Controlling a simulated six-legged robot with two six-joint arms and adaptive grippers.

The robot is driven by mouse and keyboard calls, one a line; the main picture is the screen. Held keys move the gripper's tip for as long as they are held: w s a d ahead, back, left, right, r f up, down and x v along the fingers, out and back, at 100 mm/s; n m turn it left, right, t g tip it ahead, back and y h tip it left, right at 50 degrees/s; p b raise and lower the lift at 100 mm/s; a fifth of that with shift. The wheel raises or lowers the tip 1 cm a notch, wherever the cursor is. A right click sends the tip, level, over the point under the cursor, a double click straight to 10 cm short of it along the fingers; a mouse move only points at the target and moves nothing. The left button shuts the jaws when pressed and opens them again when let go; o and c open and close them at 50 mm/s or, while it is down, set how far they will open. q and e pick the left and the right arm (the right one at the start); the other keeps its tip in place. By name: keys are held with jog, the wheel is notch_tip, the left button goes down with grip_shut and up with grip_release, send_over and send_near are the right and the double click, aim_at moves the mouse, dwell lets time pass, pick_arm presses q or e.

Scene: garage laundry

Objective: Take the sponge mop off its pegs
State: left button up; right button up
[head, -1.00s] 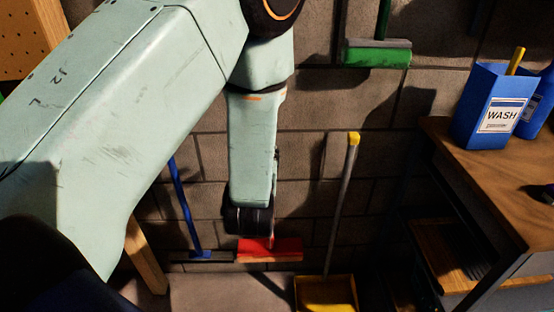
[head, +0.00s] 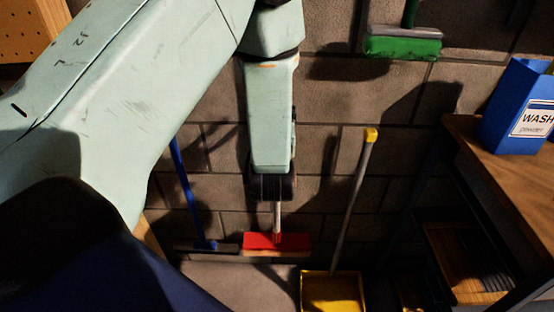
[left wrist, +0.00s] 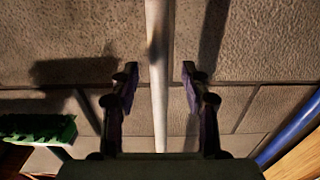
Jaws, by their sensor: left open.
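A tool with a red head (head: 276,242), a pale strip under it and a pale pole hangs upright against the block wall; it looks like the sponge mop. Its pole (left wrist: 160,60) runs up the left wrist view. My left gripper (left wrist: 160,88) is open, its two fingers on either side of the pole, with a gap showing on both sides. In the head view my left gripper (head: 272,187) is above the red head and hides the pole higher up. The pegs are not visible. My right gripper is not in view.
A blue-handled tool (head: 188,190) hangs close on the left. A yellow dustpan (head: 332,292) with a long handle stands on the right. A green-headed tool (head: 403,46) hangs higher up. A wooden bench (head: 500,160) with a blue wash box (head: 520,115) is at right.

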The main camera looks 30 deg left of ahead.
pick_arm(q)
jog(key=x, duration=0.3)
jog(key=shift+r+b, duration=0.3)
jog(key=shift+b, duration=0.05)
jog(key=shift+w+a, duration=0.25)
jog(key=shift+w, duration=0.1)
jog(key=shift+w+a+f, duration=0.1)
jog(key=shift+w+f, duration=0.1)
jog(key=shift+w, duration=0.1)
jog(key=shift+s+d+r, duration=0.1)
jog(key=shift+d+r, duration=0.05)
jog(key=shift+d, duration=0.05)
jog(key=shift+c, duration=0.7)
jog(key=shift+s, duration=0.1)
jog(key=shift+c, duration=0.8)
jog(key=shift+a, duration=0.15)
jog(key=c, duration=0.4)
grip_shut()
